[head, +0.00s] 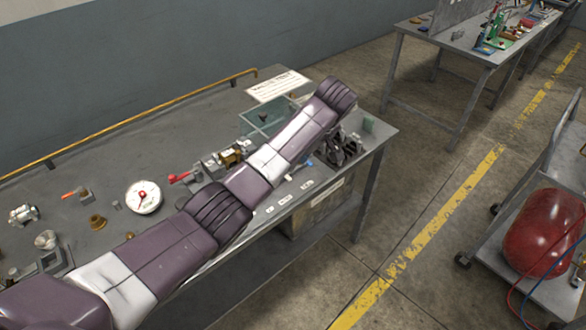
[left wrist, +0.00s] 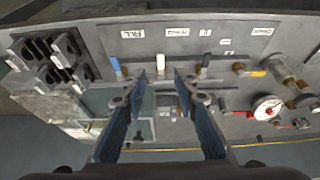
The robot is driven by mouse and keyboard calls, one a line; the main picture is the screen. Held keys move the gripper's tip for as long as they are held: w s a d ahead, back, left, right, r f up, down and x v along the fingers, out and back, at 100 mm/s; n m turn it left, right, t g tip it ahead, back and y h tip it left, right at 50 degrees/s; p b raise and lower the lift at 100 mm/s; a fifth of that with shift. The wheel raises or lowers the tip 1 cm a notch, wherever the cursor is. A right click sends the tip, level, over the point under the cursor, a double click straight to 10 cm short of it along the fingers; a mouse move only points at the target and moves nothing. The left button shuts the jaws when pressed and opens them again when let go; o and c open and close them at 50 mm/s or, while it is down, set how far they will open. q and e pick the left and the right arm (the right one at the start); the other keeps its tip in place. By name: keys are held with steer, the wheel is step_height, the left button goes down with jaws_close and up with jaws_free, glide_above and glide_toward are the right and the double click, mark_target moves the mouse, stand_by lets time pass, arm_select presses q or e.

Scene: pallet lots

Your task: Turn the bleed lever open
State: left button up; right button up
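My left gripper (left wrist: 161,78) is open and empty in the left wrist view, its two blue-padded fingers pointing at the bench. A small white handle (left wrist: 160,63) shows just past and between the fingertips; I cannot tell contact. A blue handle (left wrist: 115,66) is to its left, near the label FILL (left wrist: 132,33). The other labels (left wrist: 178,31) are too blurred to read, so I cannot tell which handle is the bleed lever. In the head view my left arm hides the gripper and most handles. My right gripper is in neither view.
The grey bench (head: 95,150) carries a white dial gauge (head: 143,196), a red-handled valve (head: 180,177), brass fittings and a white sign (head: 277,86). Black parts (left wrist: 50,57) stand left in the wrist view. A yellow pipe (head: 140,113) runs along the back.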

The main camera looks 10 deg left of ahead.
arm_select(q)
steer(key=v, duration=0.3)
steer(key=shift+s+d+r, duration=0.1)
steer(key=shift+r, duration=0.25)
